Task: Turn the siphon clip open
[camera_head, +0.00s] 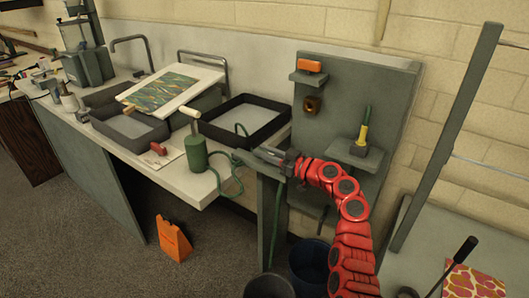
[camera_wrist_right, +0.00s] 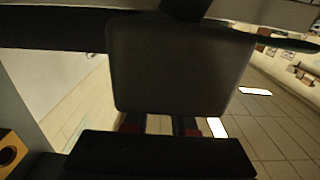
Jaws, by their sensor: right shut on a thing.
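The green siphon hose (camera_head: 228,186) loops out of the right black tray (camera_head: 246,122) and over the bench edge. A green length of it also hangs by the bench end. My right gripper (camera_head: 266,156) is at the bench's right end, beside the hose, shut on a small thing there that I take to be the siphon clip. The clip's shape and turn are hidden by the gripper. In the right wrist view a large dark grey block (camera_wrist_right: 180,65) fills the middle, and the grip point cannot be made out. My left gripper is not in view.
A green cylinder with a pale handle (camera_head: 195,150) stands at the bench's front edge. The grey board (camera_head: 345,95) behind my right arm carries small shelves, an orange block (camera_head: 309,65) and a yellow-green tool (camera_head: 363,130). Dark buckets (camera_head: 308,262) stand below the arm.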

